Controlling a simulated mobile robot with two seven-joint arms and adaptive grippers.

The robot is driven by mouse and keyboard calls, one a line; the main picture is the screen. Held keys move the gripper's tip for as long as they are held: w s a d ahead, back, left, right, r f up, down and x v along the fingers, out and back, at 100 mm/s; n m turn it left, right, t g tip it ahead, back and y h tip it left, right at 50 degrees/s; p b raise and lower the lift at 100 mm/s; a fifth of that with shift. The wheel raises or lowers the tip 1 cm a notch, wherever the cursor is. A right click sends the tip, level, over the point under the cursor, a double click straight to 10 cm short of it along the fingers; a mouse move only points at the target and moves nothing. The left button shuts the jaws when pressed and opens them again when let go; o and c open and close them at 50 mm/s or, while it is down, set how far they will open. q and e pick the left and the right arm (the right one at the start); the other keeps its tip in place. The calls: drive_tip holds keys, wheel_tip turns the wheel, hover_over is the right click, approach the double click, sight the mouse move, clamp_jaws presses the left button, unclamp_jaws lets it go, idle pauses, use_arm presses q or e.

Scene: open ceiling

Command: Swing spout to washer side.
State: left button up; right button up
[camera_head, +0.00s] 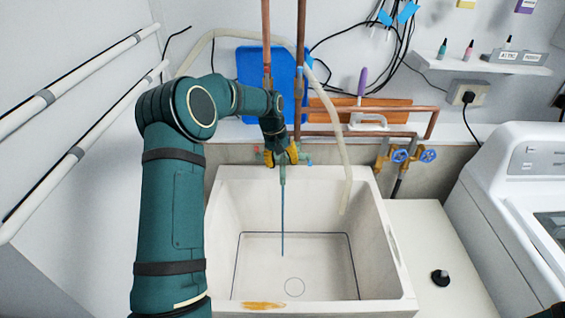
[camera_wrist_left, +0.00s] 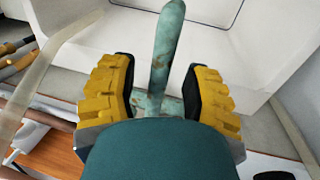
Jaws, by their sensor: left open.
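The spout (camera_head: 282,175) is a green, weathered tube over the sink (camera_head: 225,225). It points toward the front of the sink, and a thin blue stream runs down from its tip. In the left wrist view the spout (camera_wrist_left: 168,45) rises between the two yellow-padded fingers. My left gripper (camera_head: 282,155) is at the spout's base, and in the wrist view the gripper (camera_wrist_left: 160,80) is open around the spout, with a gap on its right side. The washer (camera_head: 525,165) is white and stands at the right. The faucet base is partly hidden by my gripper.
Blue-handled valves (camera_head: 414,155) and copper pipes (camera_head: 435,118) are right of the spout. A pale hose (camera_head: 342,150) hangs into the sink. A blue board (camera_head: 250,72) and an orange board (camera_head: 330,104) stand behind. The sink's inside is open.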

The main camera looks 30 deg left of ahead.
use_arm(q)
drive_tip(key=shift+f, duration=0.3)
drive_tip(key=shift+c, duration=0.5)
clamp_jaws()
